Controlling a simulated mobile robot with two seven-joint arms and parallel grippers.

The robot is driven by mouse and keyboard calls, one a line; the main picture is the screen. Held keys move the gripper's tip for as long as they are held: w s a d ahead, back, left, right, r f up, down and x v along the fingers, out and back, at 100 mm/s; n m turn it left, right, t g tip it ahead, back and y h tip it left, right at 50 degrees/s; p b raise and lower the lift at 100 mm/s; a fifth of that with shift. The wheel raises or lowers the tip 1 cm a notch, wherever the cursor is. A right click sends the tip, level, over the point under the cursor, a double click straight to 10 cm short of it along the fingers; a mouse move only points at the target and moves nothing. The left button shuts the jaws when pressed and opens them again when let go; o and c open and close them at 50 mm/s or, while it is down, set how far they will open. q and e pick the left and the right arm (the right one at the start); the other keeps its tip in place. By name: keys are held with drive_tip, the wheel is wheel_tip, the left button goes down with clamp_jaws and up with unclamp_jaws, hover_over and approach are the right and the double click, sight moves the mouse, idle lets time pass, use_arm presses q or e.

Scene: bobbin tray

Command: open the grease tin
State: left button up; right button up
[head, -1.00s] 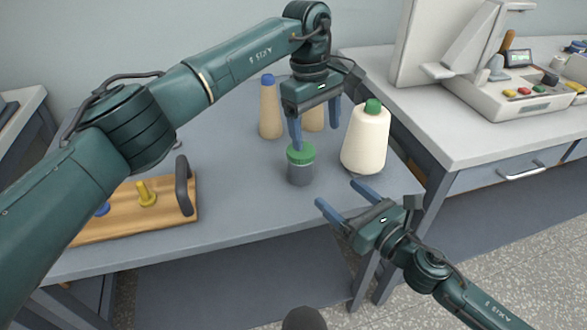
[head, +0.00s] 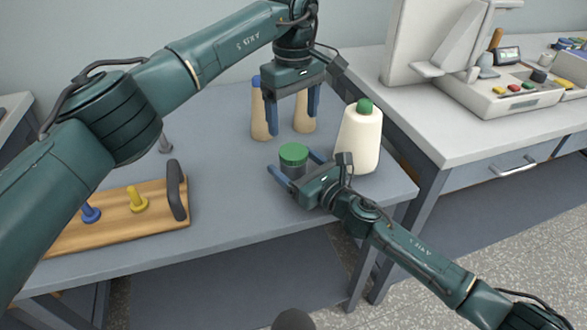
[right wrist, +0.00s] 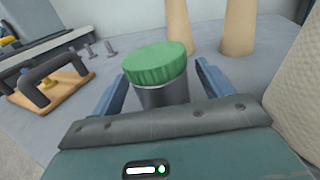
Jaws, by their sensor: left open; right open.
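The grease tin (head: 292,167) is a small grey cylinder with a ribbed green lid (head: 293,153), upright near the table's front right. In the right wrist view the lid (right wrist: 155,63) sits on the grey body (right wrist: 162,96). My right gripper (head: 292,165) is open, low at the tin, with one finger on each side of the body; whether they touch it I cannot tell. My left gripper (head: 293,122) is open and empty, pointing down above and behind the tin, apart from the lid.
A cream cone with a green top (head: 359,140) stands close to the right of the tin. Two tan cones (head: 259,115) (head: 304,113) stand behind it. A wooden tray (head: 115,228) with pegs and a dark handle lies at left. A side bench (head: 470,140) carries a machine.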

sight(294, 151)
drive_tip(key=shift+w+a, duration=0.2)
drive_tip(key=shift+c, duration=0.3)
drive_tip(key=c, duration=1.5)
use_arm(q)
drive_tip(key=shift+m, duration=0.4)
use_arm(e)
clamp_jaws()
use_arm(q)
drive_tip(key=m, duration=0.3)
drive_tip(key=shift+f+m, duration=0.1)
drive_tip(key=shift+m, duration=0.2)
drive_tip(key=shift+f, duration=3.9)
drive_tip(key=shift+c, duration=0.6)
